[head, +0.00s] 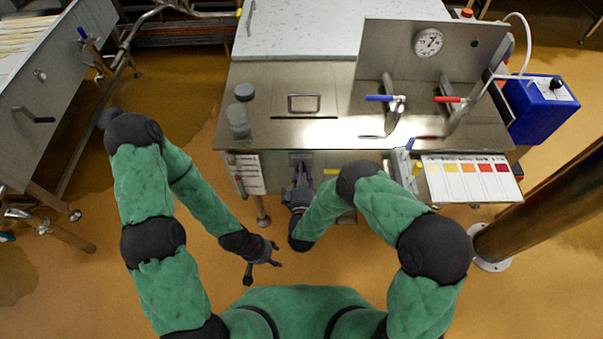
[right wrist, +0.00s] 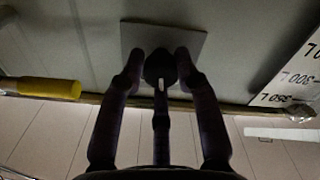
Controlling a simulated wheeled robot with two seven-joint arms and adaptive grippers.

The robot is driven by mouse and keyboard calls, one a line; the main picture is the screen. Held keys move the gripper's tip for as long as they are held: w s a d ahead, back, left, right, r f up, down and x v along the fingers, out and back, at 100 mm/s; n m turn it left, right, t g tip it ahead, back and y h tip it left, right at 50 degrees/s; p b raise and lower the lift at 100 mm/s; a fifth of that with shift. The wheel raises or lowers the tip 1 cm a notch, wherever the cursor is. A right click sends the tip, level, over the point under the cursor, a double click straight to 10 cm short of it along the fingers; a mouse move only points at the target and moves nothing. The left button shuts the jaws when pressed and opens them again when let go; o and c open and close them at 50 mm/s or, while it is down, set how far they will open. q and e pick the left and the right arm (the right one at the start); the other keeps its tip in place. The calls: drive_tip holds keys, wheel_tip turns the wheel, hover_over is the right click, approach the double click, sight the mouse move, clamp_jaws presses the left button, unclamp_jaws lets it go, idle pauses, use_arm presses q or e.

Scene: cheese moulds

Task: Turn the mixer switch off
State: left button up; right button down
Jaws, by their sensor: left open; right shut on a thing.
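The mixer switch is a dark round knob (right wrist: 161,70) with a pale mark, on a square grey plate (right wrist: 192,42) on the front of the steel vat. My right gripper (right wrist: 160,58) has its fingers around the knob and is shut on it. In the head view, my right gripper (head: 301,178) is at the vat's front, below the tabletop edge, and hides the knob. My left gripper (head: 265,266) is open and empty, low over the floor, well away from the switch.
A yellow handle (right wrist: 48,89) is left of the switch in the wrist view, and a white scale label (right wrist: 290,75) is on the right. Taps with blue (head: 380,98) and red (head: 449,99) handles stand above the steel top (head: 330,75). A colour chart (head: 470,180) is at right.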

drive_tip(key=shift+f+n, duration=0.2)
drive_tip(key=shift+n, duration=1.7)
drive_tip(key=shift+s+d, duration=0.1)
drive_tip(key=c, duration=0.9)
unclamp_jaws()
drive_tip(key=shift+r, duration=0.1)
drive_tip(key=s, duration=0.7)
drive_tip(key=shift+s, duration=0.2)
